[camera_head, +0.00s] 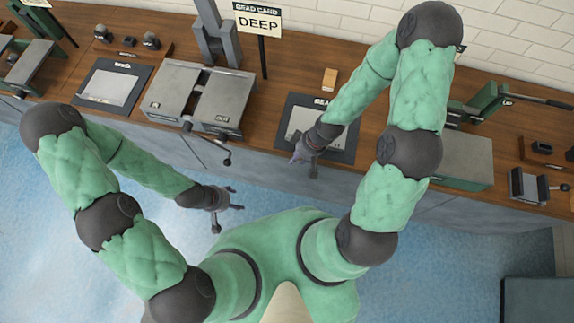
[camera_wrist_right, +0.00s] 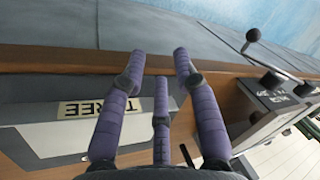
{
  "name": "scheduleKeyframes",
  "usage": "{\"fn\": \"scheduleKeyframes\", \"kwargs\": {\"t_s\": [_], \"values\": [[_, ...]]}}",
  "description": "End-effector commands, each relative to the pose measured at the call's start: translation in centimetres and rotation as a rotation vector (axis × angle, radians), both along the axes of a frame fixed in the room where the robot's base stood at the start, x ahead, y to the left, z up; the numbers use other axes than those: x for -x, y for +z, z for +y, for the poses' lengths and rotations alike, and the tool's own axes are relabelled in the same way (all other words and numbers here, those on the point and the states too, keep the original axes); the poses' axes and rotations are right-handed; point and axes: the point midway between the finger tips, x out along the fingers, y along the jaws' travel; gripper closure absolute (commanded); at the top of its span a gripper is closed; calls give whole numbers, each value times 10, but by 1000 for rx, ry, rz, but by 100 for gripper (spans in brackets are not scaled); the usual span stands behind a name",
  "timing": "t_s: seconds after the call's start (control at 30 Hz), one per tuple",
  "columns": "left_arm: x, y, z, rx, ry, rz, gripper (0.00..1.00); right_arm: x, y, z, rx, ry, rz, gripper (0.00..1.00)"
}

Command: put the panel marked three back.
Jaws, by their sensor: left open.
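A plate with the word THREE, partly covered by a finger, shows in the right wrist view (camera_wrist_right: 75,109), beside a pale panel surface (camera_wrist_right: 60,137). In the head view a dark-framed board with a light panel (camera_head: 340,136) lies on the bench under my right forearm; its lettering is too small to read fully. My right gripper (camera_head: 306,150) is over its front left part. Its purple fingers (camera_wrist_right: 158,75) are spread, with nothing seen between them. My left gripper (camera_head: 233,197) is open and empty, in front of the bench above the blue floor.
A grey metal two-part machine (camera_head: 200,97) with front levers stands left of the board. A similar dark-framed board (camera_head: 110,85) lies farther left. A sign reading DEEP (camera_head: 259,23) stands behind. A wooden block (camera_head: 330,79) and a green-grey machine (camera_head: 467,160) flank my right arm.

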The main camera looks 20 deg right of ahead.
Motion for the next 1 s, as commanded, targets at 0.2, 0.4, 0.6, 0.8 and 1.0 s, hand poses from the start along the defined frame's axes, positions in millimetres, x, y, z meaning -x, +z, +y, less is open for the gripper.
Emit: {"fn": "scheduleKeyframes", "kwargs": {"t_s": [0.2, 0.4, 0.6, 0.8, 1.0], "values": [[0, 0, 0, 0, 0, 0, 38, 38, -42, 45, -40, -297, 150, 69], [0, 0, 0, 0, 0, 0, 38, 58, -59, 63, -48, -459, 220, 69], [0, 0, 0, 0, 0, 0, 38, 62, -62, 65, -48, -497, 232, 69], [0, 0, 0, 0, 0, 0, 38, 61, -62, 65, -48, -495, 232, 69], [0, -18, 0, 0, 0, 0, 38, 61, -80, 65, -49, -494, 232, 69]]}}
